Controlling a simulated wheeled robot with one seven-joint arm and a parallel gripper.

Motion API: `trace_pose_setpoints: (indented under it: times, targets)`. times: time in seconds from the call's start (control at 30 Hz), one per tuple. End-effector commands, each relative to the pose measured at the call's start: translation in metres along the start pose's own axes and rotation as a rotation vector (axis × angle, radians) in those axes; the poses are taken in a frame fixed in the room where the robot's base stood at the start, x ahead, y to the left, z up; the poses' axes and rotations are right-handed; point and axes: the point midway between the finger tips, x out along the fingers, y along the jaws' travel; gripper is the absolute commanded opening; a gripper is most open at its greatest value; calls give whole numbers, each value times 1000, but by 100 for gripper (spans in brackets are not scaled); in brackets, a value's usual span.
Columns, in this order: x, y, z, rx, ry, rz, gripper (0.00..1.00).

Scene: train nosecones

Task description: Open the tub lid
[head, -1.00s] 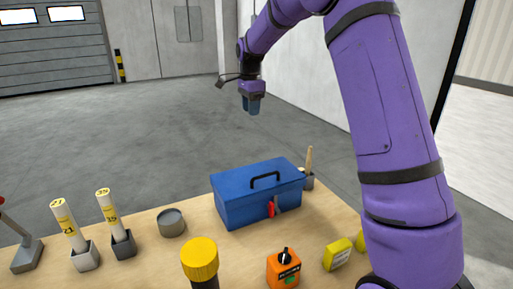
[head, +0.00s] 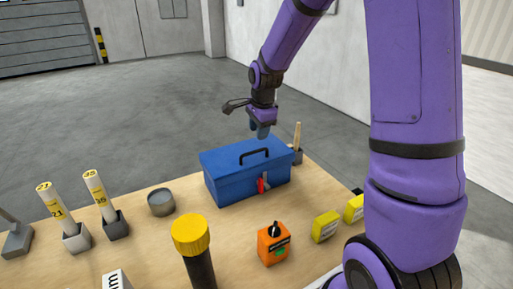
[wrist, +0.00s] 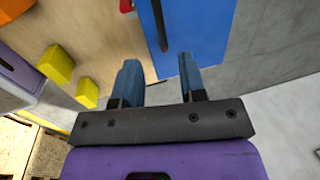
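A blue box (head: 235,186) with a shut lid (head: 225,157) stands on the table in the head view. A black handle (head: 254,153) is on the lid, and a red latch (head: 261,186) is on its front. A small grey round tub (head: 160,202) stands left of the box; I cannot tell whether a lid covers it. My gripper (head: 261,131) points down near the box's far edge, seemingly above it. In the wrist view my gripper (wrist: 160,78) has its two blue fingers apart with nothing between them, and the blue box (wrist: 205,30) lies beyond them.
A yellow-capped dark cylinder (head: 191,234), an orange box with a knob (head: 273,244) and yellow blocks (head: 325,226) stand along the front. Two labelled tubes (head: 95,190) in holders are at left. A holder with a wooden stick (head: 297,140) is behind the box's right end.

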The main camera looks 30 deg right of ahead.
Motion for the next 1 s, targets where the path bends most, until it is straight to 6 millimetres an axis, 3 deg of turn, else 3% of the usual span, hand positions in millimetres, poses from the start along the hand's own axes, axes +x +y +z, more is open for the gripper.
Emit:
trace_pose_setpoints:
  times: [0.2, 0.4, 0.87, 1.0]
  targets:
    - [41, 0, 0, 0, -1, 5, 38]
    - [66, 0, 0, 0, 0, 2, 38]
    - [78, 0, 0, -1, 0, 0, 38]
    - [78, 0, 0, -1, 0, 0, 10]
